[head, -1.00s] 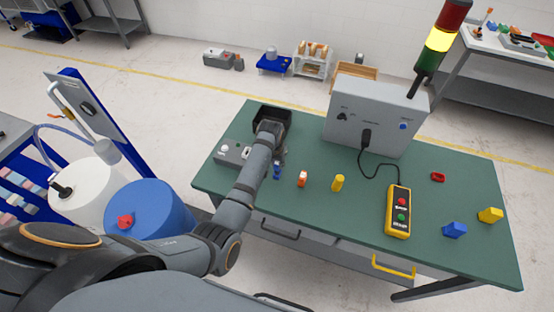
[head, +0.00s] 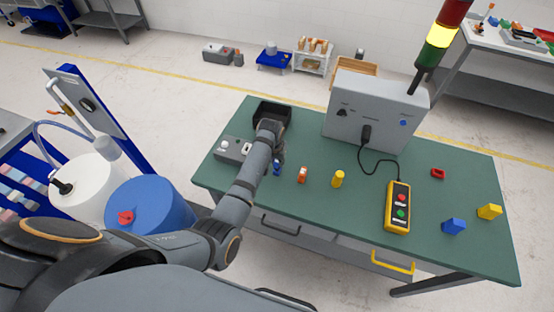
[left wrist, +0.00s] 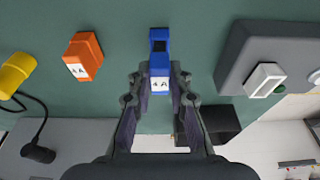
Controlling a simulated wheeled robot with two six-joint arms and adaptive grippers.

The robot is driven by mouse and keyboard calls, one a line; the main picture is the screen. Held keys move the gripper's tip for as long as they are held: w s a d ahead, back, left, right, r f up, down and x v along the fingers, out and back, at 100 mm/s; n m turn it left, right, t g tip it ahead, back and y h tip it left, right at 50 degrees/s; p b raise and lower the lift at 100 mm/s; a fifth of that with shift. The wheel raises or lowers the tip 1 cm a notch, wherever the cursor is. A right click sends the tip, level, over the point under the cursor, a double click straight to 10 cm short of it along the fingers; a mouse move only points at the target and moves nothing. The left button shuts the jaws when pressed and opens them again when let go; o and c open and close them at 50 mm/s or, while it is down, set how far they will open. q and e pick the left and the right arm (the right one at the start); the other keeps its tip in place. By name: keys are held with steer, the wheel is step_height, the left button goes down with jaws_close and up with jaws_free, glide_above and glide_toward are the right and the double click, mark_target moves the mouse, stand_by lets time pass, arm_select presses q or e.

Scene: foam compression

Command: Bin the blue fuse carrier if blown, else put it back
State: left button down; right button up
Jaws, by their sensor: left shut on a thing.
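The blue fuse carrier (left wrist: 160,48) with a white label reading "4 A" sits between the fingertips of my left gripper (left wrist: 160,80) in the left wrist view. The gripper is shut on its labelled part. In the head view the carrier (head: 277,168) shows low beside the left gripper (head: 278,158), near the table's left end. I cannot tell whether it touches the table. A grey box (head: 233,149) with a white slot piece stands left of it. A black open bin (head: 287,110) stands behind, partly hidden by my wrist. My right gripper is not in view.
An orange carrier (head: 302,174) and a yellow one (head: 338,179) stand to the right on the green table (head: 285,215). A grey cabinet (head: 375,112), a yellow pendant (head: 398,207) with its cable, and red, blue and yellow pieces stand farther right.

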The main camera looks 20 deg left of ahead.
mark_target(277, 161)
arm_select(q)
steer(key=shift+f, duration=0.15)
steer(key=shift+s+b+x, duration=0.25)
steer(key=shift+b+x, duration=0.5)
steer(key=shift+x, duration=0.35)
stand_by(0.3)
steer(key=c, duration=1.5)
jaws_free()
steer(key=o, duration=0.3)
steer(key=shift+w+f, duration=0.1)
steer(key=shift+o, duration=0.2)
steer(key=shift+w+p+v, duration=0.25)
steer(key=shift+p+v, duration=0.85)
steer(key=shift+v, duration=0.05)
steer(key=shift+w+v, duration=0.25)
steer(key=shift+v, duration=0.7)
steer(key=shift+w+v, duration=0.2)
steer(key=shift+v, duration=0.75)
steer(key=shift+s, duration=0.1)
